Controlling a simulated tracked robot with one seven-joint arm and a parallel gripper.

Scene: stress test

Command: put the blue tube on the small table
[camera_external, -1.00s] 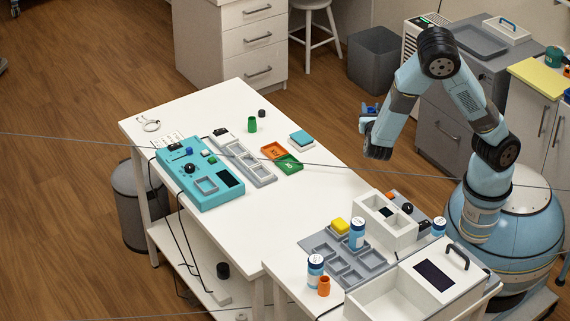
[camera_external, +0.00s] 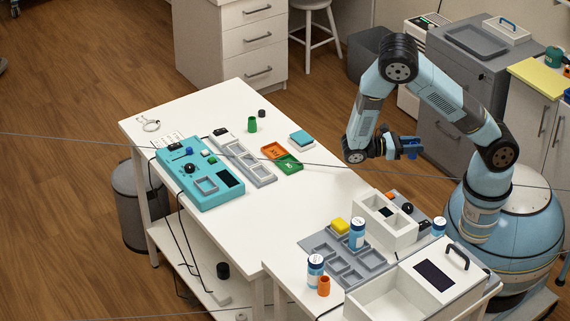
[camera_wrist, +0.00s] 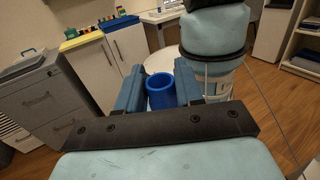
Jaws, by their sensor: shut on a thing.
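My gripper (camera_external: 408,148) is shut on the blue tube (camera_external: 412,149) and holds it in the air to the right of the long white table's edge. In the wrist view the blue tube (camera_wrist: 160,92) sits between the two blue fingers of my gripper (camera_wrist: 159,88), its open rim facing the camera. Which surface is the small table is not certain: a shorter white table (camera_external: 282,267) stands at the front, joined to the long one, and a white stool (camera_external: 315,4) stands at the back.
The long white table (camera_external: 300,215) carries a teal device (camera_external: 222,203), a green cup (camera_external: 252,125) and trays. White-and-blue bottles (camera_external: 357,233) and an open white box (camera_external: 385,298) crowd the front. Grey cabinets (camera_external: 450,100) stand behind my arm. The long table's middle is clear.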

